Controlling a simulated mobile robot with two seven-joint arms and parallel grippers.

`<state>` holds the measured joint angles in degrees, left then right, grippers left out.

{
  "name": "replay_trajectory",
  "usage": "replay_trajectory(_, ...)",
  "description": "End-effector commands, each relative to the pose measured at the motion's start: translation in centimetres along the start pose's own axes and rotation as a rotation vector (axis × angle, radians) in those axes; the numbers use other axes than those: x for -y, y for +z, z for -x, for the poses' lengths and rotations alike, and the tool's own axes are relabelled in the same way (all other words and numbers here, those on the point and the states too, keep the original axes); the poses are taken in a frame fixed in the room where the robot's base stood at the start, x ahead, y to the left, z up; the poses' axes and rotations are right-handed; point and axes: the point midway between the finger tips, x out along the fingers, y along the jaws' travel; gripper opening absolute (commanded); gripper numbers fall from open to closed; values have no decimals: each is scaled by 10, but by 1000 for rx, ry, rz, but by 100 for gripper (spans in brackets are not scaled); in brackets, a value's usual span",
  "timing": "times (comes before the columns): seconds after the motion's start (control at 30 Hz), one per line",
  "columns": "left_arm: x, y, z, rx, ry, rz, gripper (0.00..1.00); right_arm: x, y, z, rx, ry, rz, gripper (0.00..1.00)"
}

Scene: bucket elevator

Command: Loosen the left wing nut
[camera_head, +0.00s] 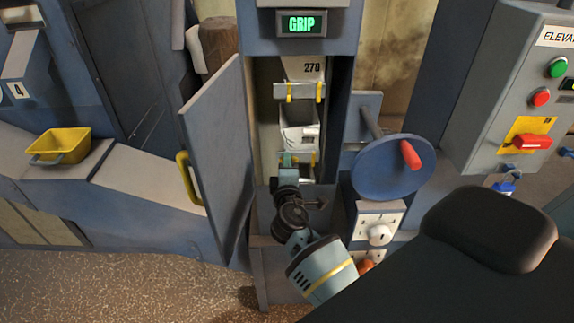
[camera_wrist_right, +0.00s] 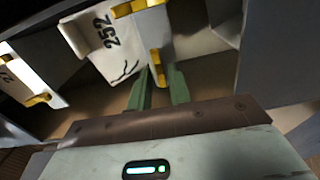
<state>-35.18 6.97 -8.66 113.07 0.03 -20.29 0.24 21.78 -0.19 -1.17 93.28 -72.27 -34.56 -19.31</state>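The left wing nut (camera_wrist_right: 156,62) is yellow and sits on the clamp bar of the lower bucket (camera_head: 299,137). In the head view the right gripper (camera_head: 287,160) reaches into the cabinet and largely hides this nut. The right wing nut (camera_head: 313,158) shows beside it. My left gripper is not in view.
The cabinet door (camera_head: 217,155) stands open on the left. A blue handwheel (camera_head: 392,168) is on the right. A yellow bucket (camera_head: 60,146) rests on the left ledge. A display (camera_head: 301,24) reads GRIP.

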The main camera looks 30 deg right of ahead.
Motion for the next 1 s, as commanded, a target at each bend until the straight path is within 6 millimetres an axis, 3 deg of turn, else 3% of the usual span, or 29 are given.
replay_trajectory(0.1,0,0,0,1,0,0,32,0,0,0,0,0,0,31)
replay_trajectory(0.43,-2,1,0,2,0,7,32,2,0,5,-1,-3,0,31)
replay_trajectory(0.8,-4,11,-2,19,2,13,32,3,0,56,0,-4,0,31)
replay_trajectory(1.0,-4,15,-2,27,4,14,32,2,0,75,-1,-2,-1,31)
